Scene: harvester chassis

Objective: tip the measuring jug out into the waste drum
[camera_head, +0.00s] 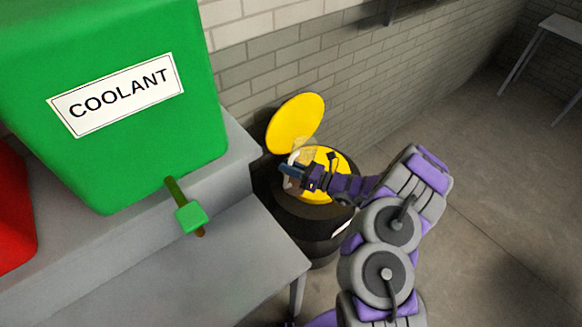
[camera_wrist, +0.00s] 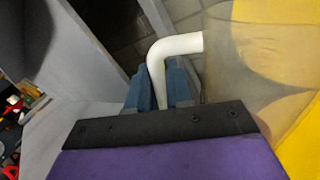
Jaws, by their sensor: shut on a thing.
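The measuring jug (camera_head: 304,150) is see-through with a white handle, small and partly hidden by my gripper in the head view. My gripper (camera_head: 289,171) is shut on the handle, over the waste drum (camera_head: 310,220). In the wrist view the blue fingers (camera_wrist: 160,88) hold the white handle (camera_wrist: 176,46), and the clear jug wall (camera_wrist: 240,75) fills the right side. The drum is black with a yellow top opening, and its round yellow lid (camera_head: 295,123) stands raised behind. I cannot tell the jug's tilt or what is in it.
A red container (camera_head: 14,210) is at far left.

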